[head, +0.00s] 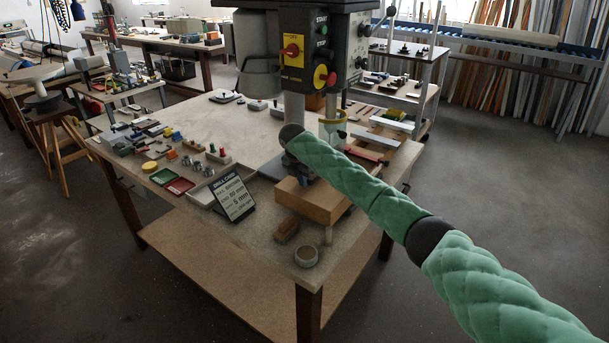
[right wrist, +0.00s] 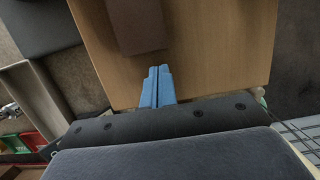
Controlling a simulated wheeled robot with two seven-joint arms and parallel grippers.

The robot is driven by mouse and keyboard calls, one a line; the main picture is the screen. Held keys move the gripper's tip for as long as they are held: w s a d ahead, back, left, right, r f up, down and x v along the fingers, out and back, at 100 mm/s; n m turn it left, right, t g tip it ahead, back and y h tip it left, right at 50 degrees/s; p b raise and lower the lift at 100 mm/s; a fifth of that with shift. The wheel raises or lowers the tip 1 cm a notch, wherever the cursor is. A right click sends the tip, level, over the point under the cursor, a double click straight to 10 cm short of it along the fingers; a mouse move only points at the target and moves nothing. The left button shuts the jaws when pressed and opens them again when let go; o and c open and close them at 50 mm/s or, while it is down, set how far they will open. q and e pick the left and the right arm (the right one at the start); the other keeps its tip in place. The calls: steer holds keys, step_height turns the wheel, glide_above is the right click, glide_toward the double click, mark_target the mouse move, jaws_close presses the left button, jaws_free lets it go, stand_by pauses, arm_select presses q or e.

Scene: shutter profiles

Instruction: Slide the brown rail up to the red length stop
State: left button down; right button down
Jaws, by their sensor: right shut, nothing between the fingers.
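In the right wrist view my right gripper (right wrist: 159,70) is shut, its blue fingers together and empty. The fingertips are over a light wooden board (right wrist: 215,55), close to the near end of a brown piece (right wrist: 137,25) that looks like the brown rail. I cannot tell whether they touch it. In the head view my right arm reaches in from the right and mostly hides the gripper and the rail above the wooden block (head: 318,205). A red bar (head: 365,154) shows behind the arm; I cannot tell whether it is the length stop. My left gripper is not in view.
The machine head with its control box (head: 318,55) stands over the work spot. The back-left tabletop is fairly clear.

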steer(key=shift+w+d+r, duration=0.1)
steer(key=shift+w+d, duration=0.2)
steer(key=shift+w, duration=0.2)
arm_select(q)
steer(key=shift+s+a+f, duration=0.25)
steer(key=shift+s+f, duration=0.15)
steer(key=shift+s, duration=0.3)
arm_select(e)
steer(key=shift+d, duration=0.1)
